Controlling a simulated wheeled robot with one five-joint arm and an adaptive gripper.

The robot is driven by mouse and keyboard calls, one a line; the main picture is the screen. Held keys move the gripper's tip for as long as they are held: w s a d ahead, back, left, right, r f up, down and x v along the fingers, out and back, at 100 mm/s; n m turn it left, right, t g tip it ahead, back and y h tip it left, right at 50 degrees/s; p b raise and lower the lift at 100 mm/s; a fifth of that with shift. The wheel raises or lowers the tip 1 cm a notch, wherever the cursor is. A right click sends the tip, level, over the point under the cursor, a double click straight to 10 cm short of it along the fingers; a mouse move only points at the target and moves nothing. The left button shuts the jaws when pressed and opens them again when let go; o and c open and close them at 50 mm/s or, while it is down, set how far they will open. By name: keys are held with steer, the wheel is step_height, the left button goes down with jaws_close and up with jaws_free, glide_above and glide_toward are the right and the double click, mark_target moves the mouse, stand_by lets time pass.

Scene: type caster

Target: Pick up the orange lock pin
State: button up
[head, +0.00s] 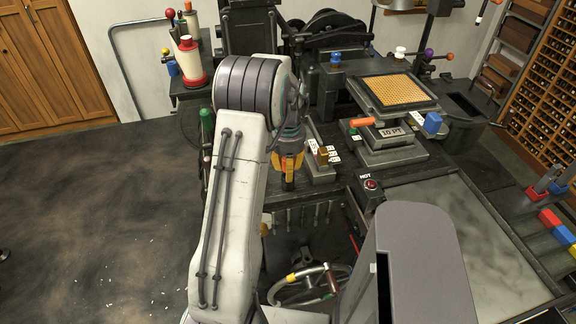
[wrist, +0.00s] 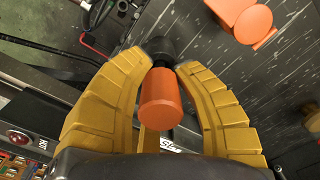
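My gripper (wrist: 163,60) has two thick yellow fingers, which also show below the arm in the head view (head: 288,168). In the wrist view an orange cylinder (wrist: 160,98), which looks like the lock pin, stands between the fingers. The fingers curve in on both sides of it, and a dark rounded part shows at the fingertips. I cannot tell whether the fingers press on it. In the head view the fingers and arm hide this cylinder. A separate orange handle (head: 362,122) lies sideways beside the caster's mould, to the right of my gripper.
A small labelled block (head: 320,160) stands just right of my gripper. Another orange part (wrist: 254,26) shows at the wrist view's upper right. Open floor (head: 90,220) lies at the left.

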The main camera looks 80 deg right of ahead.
jaws_close()
steer(key=shift+r, duration=0.85)
step_height(320, 180, up, 2)
steer(key=shift+r+b, duration=0.1)
steer(key=shift+b, duration=0.3)
steer(key=s+d+r, duration=0.1)
steer(key=s+r, duration=0.6)
steer(key=s, duration=0.4)
steer(key=shift+s+d, duration=0.25)
steer(key=shift+d, duration=0.1)
